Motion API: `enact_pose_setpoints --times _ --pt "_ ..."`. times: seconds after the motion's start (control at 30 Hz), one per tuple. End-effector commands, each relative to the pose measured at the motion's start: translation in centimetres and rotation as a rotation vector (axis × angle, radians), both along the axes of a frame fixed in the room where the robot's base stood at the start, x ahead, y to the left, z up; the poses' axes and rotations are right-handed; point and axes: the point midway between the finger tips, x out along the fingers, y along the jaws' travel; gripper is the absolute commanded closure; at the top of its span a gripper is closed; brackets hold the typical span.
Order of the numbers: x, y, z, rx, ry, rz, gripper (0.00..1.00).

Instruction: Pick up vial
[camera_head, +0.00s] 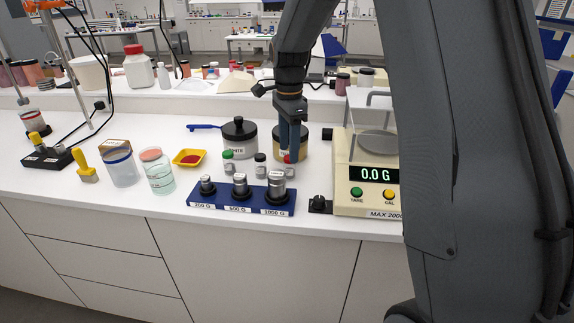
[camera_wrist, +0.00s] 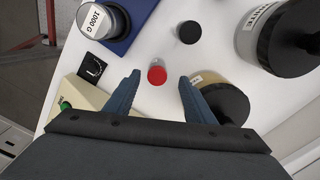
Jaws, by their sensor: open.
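In the head view, small vials stand in a row behind the blue weight block. One has a green cap (camera_head: 228,161), one a black cap (camera_head: 260,164), and one a red cap (camera_head: 289,160). My gripper (camera_head: 290,154) points down at the red-capped vial and partly hides it. In the wrist view, the red cap (camera_wrist: 157,75) lies between the two blue fingertips of my gripper (camera_wrist: 158,80), with white counter showing on both sides. The fingers are open and apart from the cap. The black cap (camera_wrist: 189,33) is farther up in this view.
The blue weight block (camera_head: 215,203) with metal weights is in front of the vials. The scale (camera_head: 370,203) stands to the right. A dark-lidded jar (camera_head: 239,137) and a yellowish jar (camera_head: 304,146) are close behind. A yellow dish (camera_head: 189,157) is to the left.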

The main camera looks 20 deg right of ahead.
Motion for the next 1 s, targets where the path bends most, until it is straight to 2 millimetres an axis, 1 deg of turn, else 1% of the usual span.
enact_pose_setpoints --times 0.17,0.3,0.43,0.57,0.77,1.0 --pt "-0.2 -0.1 -1.7 0.000 0.002 -0.002 0.50" --pt "-0.6 0.0 -3.7 0.000 0.004 -0.001 0.50" --pt "-0.5 0.1 -5.3 0.000 0.001 0.000 0.50" --pt "-0.5 0.1 -6.1 0.000 0.000 0.001 0.50" --pt "-0.5 0.2 -6.1 0.000 -0.001 0.001 0.50" --pt "-0.5 0.2 -6.1 0.000 -0.001 0.002 0.91"
